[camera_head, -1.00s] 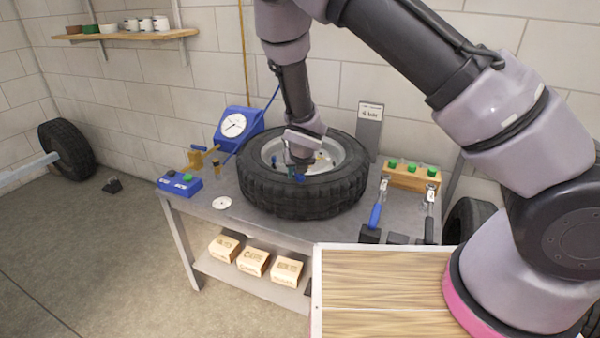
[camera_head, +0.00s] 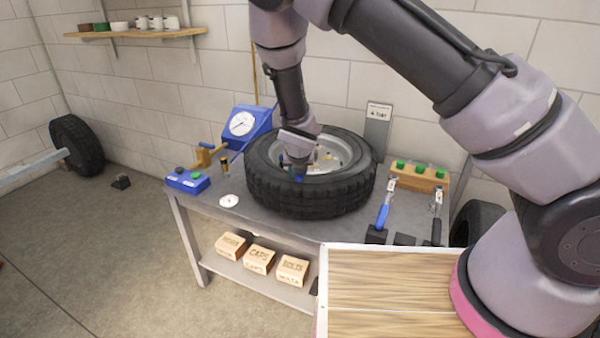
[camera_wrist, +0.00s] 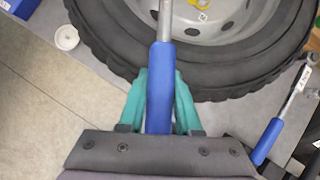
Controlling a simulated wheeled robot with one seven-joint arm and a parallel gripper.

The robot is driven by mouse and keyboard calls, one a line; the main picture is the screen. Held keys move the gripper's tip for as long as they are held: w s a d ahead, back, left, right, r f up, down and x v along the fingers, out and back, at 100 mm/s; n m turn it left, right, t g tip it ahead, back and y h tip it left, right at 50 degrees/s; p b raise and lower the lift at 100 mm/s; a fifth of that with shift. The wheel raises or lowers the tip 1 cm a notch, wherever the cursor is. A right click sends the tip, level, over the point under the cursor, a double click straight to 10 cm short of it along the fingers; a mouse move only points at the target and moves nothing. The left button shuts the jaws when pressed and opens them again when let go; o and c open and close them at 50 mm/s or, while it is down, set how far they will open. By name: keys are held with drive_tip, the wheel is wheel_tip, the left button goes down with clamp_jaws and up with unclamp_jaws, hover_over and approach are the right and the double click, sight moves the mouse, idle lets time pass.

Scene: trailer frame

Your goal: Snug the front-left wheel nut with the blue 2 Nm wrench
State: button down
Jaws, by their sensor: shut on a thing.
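My gripper (camera_wrist: 160,115), with teal fingers, is shut on the blue handle of a wrench (camera_wrist: 161,90). The wrench's metal shaft points away from me over the tyre towards the wheel's rim; its head is out of the wrist view. In the head view my gripper (camera_head: 298,168) is low over the near left part of the wheel (camera_head: 310,200), which lies flat on the bench. A second blue-handled wrench (camera_head: 382,215) rests on the bench to the right; it also shows in the wrist view (camera_wrist: 268,140). Contact between held wrench and nut is hidden.
A wooden block with green knobs (camera_head: 420,181) and a dark-handled wrench (camera_head: 437,215) are right of the wheel. A blue dial gauge (camera_head: 242,124), blue button box (camera_head: 187,181) and white disc (camera_head: 228,201) are left. A grey sign plate (camera_head: 378,125) stands behind.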

drive_tip(key=shift+s+a+m+h, duration=0.1)
drive_tip(key=shift+a+m+h, duration=0.4)
drive_tip(key=shift+a, duration=0.65)
drive_tip(key=shift+a+r, duration=0.1)
drive_tip(key=shift+a, duration=0.05)
drive_tip(key=shift+a+m+h, duration=0.3)
drive_tip(key=shift+a+m, duration=0.7)
drive_tip(key=shift+a, duration=0.65)
drive_tip(key=shift+d+n, duration=0.4)
drive_tip(key=shift+d, duration=0.45)
idle(1.0)
drive_tip(key=shift+r, duration=0.35)
idle(0.5)
